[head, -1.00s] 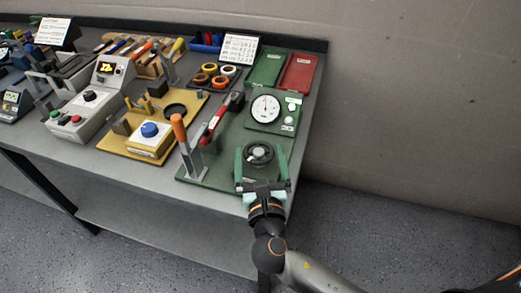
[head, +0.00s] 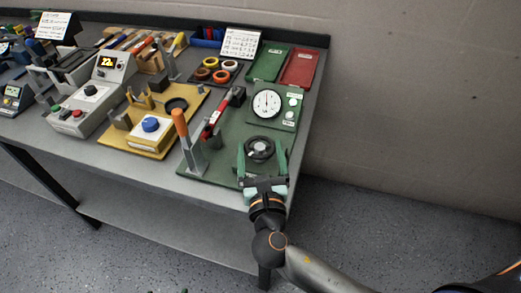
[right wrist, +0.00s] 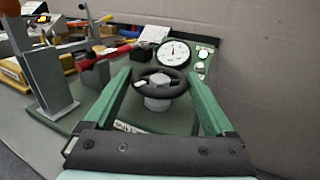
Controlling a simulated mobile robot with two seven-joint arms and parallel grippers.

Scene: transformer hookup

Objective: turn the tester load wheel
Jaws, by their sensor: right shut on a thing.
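The tester load wheel (head: 260,149) is a dark round handwheel on the green tester board (head: 222,172), near the table's front right corner. It also shows in the right wrist view (right wrist: 160,82), with a grey hub and a small light mark on its rim at left. My right gripper (head: 261,161) is shut on the wheel, with one green finger on each side of its rim. Both fingers also show in the right wrist view (right wrist: 158,84). The white dial gauge (head: 267,103) stands behind the wheel, its needle near upright. My left gripper is out of view.
An orange-handled lever (head: 181,127) and a red-handled part (head: 217,118) stand left of the wheel. A yellow board with a blue knob (head: 151,125) lies further left. Green (head: 268,65) and red (head: 300,70) trays lie behind. Right of the table is open floor.

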